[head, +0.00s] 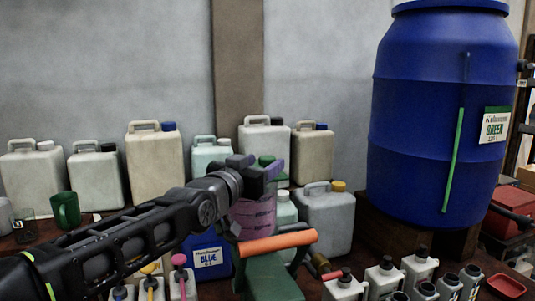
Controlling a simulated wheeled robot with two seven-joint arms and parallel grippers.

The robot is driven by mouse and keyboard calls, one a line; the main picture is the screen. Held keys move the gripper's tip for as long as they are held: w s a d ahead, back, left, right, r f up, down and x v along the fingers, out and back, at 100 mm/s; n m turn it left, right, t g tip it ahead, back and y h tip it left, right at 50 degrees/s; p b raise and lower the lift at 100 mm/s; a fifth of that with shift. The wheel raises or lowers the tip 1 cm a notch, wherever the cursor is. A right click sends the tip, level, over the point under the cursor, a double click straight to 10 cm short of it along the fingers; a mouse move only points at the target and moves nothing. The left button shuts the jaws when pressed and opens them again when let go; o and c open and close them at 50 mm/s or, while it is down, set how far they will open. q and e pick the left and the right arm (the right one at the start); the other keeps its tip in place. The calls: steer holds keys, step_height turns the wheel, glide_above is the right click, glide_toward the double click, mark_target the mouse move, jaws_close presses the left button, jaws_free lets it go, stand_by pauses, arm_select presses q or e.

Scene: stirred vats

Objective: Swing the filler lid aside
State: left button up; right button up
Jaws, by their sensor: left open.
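My left gripper (262,167) reaches in from the lower left and is open, its fingers in front of the canisters. A small green part (266,160) shows between or just behind the fingers; I cannot tell whether they touch it. Below the gripper is a pinkish see-through vessel (255,218) with dark marks, partly hidden by my arm. I cannot clearly single out the filler lid. My right gripper is not in view.
Several pale canisters (154,160) line the wall. A green body (270,280) with an orange handle (277,242) stands front centre, beside a blue labelled container (207,260). Small white bottles (384,277) crowd the front right. A green mug (66,210) is at left. Free room is scarce.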

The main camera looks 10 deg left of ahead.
arm_select(q)
steer(key=shift+p+x, duration=0.65)
steer(key=shift+x, duration=0.4)
steer(key=shift+w, duration=0.5)
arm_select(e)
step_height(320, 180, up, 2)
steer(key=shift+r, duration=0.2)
arm_select(q)
steer(key=shift+c, duration=0.4)
jaws_close()
